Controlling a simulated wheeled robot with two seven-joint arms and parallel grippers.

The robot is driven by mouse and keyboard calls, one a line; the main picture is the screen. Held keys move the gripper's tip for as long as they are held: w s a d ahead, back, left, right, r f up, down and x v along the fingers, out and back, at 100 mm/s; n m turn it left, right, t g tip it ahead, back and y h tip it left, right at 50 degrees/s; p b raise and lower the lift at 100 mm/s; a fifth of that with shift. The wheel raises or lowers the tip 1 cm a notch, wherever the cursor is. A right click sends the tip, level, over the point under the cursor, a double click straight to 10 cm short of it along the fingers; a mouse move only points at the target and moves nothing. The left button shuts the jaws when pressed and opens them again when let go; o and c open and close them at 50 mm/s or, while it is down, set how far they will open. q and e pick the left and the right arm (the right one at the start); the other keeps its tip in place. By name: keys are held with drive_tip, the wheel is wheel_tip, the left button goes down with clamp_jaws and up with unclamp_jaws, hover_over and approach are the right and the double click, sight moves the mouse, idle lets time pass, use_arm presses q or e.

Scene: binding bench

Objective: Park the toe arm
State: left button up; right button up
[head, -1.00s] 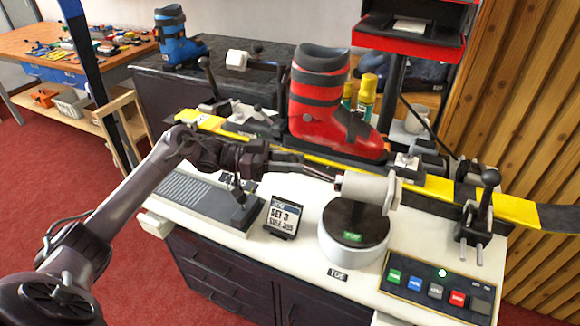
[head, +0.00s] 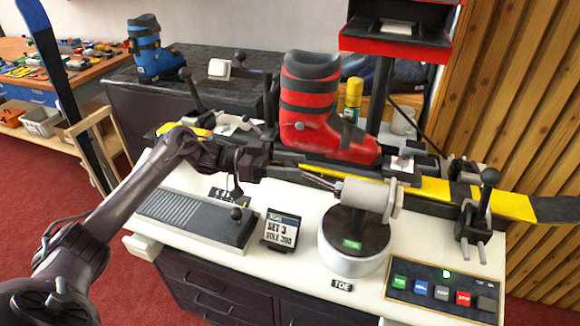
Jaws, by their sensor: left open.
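The toe arm appears to be the white cylinder head (head: 365,196) with a round end plate. It stands on a black hub with a green label, on a round white base (head: 350,262) beside a TOE label (head: 342,285). My left gripper (head: 322,180) reaches in from the left, above the bench. Its narrow fingers point at the left end of the white head. They are open, but their gap is hard to see, and I cannot tell whether they touch the head. My right gripper is not in view.
A red ski boot (head: 318,110) stands on the yellow-and-black ski (head: 432,189) behind the toe unit. A button panel (head: 440,288) and black-knobbed lever (head: 488,180) are right.

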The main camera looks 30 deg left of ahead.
use_arm(q)
drive_tip(key=shift+d+f, duration=0.1)
drive_tip(key=shift+f, duration=0.05)
drive_tip(key=shift+s, duration=0.1)
drive_tip(key=b+v, duration=0.2)
drive_tip(key=v, duration=0.5)
drive_tip(key=shift+a+b, duration=0.3)
drive_tip(key=shift+a, duration=0.1)
